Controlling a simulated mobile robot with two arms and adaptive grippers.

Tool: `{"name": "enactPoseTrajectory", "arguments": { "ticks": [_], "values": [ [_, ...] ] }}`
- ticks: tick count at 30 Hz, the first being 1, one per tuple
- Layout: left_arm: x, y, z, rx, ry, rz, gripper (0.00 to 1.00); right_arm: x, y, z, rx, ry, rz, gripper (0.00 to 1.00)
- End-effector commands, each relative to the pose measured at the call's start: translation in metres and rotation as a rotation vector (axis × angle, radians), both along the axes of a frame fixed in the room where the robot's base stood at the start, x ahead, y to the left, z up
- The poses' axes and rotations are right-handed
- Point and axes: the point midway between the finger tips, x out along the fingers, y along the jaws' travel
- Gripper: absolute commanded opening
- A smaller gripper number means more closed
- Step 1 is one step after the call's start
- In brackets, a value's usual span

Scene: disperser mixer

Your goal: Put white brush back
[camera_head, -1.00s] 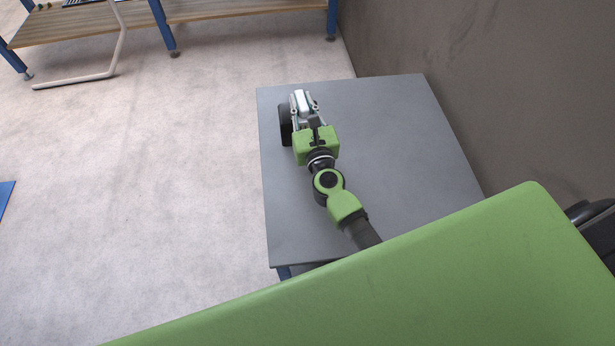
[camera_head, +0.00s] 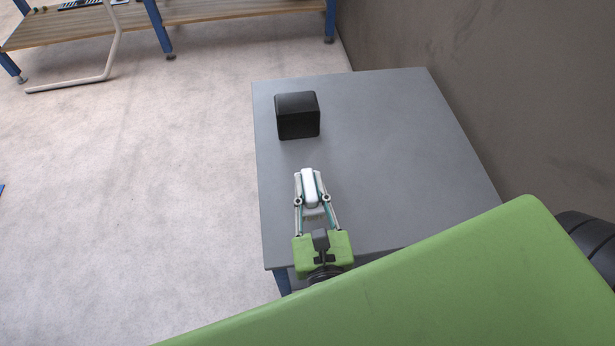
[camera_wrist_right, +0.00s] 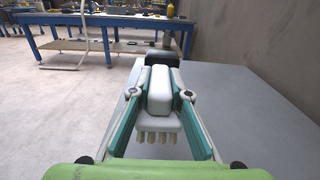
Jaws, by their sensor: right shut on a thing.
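The white brush (camera_head: 310,189) is between the two fingers of my right gripper (camera_head: 309,175), which is shut on it. In the right wrist view the brush (camera_wrist_right: 158,100) shows its smooth white body. Its pale bristle tufts show at the end nearer the camera. The gripper points away from me over the left part of the grey table. Whether the brush touches the table is hard to tell. My left gripper is not in view.
A black box (camera_head: 297,115) stands on the grey table (camera_head: 390,150) near its far left corner, beyond the gripper. The table's middle and right are bare. A wall (camera_head: 440,50) rises along the right. A blue-legged wooden workbench (camera_head: 240,12) stands farther back.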

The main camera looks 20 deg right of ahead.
Motion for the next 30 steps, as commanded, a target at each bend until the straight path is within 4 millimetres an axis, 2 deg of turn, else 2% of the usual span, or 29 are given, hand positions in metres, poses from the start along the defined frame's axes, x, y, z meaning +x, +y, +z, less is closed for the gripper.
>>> {"name": "enactPoseTrajectory", "arguments": {
  "ticks": [1,6,12,21,26,30],
  "values": [
    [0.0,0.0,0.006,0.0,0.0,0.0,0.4,0.014,-0.005,-0.001,-0.003,-0.004,-0.002,0.0],
    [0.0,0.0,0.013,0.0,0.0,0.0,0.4,0.055,-0.019,-0.021,-0.003,-0.003,0.0,0.0],
    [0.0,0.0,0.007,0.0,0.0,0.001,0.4,0.084,-0.029,-0.061,-0.003,0.0,0.001,0.0],
    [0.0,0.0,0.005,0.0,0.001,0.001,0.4,0.104,-0.036,-0.087,-0.002,0.0,0.001,0.0],
    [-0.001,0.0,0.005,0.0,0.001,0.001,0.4,0.103,-0.036,-0.109,-0.002,0.003,0.003,0.0],
    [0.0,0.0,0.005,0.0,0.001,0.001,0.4,0.103,-0.036,-0.116,-0.001,0.0,0.001,0.0]
  ]
}}
